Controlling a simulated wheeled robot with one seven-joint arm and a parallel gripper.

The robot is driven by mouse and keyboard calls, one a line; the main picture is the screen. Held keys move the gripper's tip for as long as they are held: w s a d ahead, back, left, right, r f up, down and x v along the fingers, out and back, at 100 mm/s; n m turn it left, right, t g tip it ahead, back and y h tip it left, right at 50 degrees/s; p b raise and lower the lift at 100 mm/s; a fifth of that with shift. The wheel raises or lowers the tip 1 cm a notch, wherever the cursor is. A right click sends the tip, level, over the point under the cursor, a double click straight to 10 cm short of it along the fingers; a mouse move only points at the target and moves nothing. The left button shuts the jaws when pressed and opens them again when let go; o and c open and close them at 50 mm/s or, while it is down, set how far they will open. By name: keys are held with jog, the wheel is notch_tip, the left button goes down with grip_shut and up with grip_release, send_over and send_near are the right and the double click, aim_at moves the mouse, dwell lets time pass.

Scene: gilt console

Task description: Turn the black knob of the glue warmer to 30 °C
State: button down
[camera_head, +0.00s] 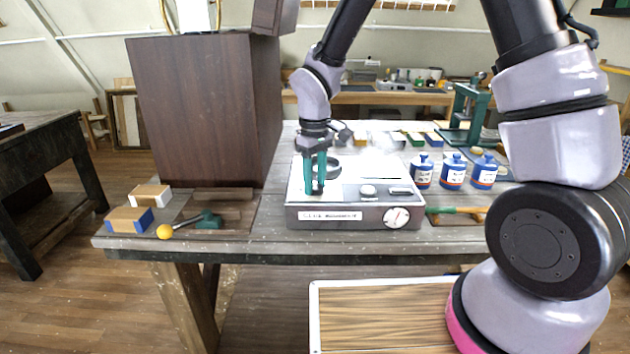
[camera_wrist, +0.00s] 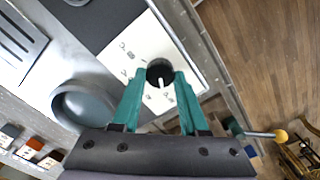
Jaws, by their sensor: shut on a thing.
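The glue warmer (camera_head: 340,215) is a grey-white box on the workbench, with a dial gauge on its front right. In the wrist view its black knob (camera_wrist: 160,68) sits on a white scale plate (camera_wrist: 136,52) with small markings I cannot read. A white pointer line on the knob points down in that picture, toward my gripper. My gripper (camera_head: 314,186) points down at the warmer's left part. Its two teal fingers, also in the wrist view (camera_wrist: 160,76), are shut on the knob, one tip on either side. In the head view the fingers largely hide the knob.
A round dark pot (camera_wrist: 85,106) sits on the warmer close beside my fingers. Several blue bottles (camera_head: 453,171) stand to its right. A green tool with a yellow ball end (camera_head: 165,231) and small boxes (camera_head: 130,220) lie left. A tall brown cabinet (camera_head: 205,110) stands behind.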

aim_at(315, 186)
jog(key=shift+n, duration=0.6)
jog(key=shift+c, duration=2.2)
grip_release()
notch_tip(315, 186, up, 11)
jog(key=shift+f, duration=0.1)
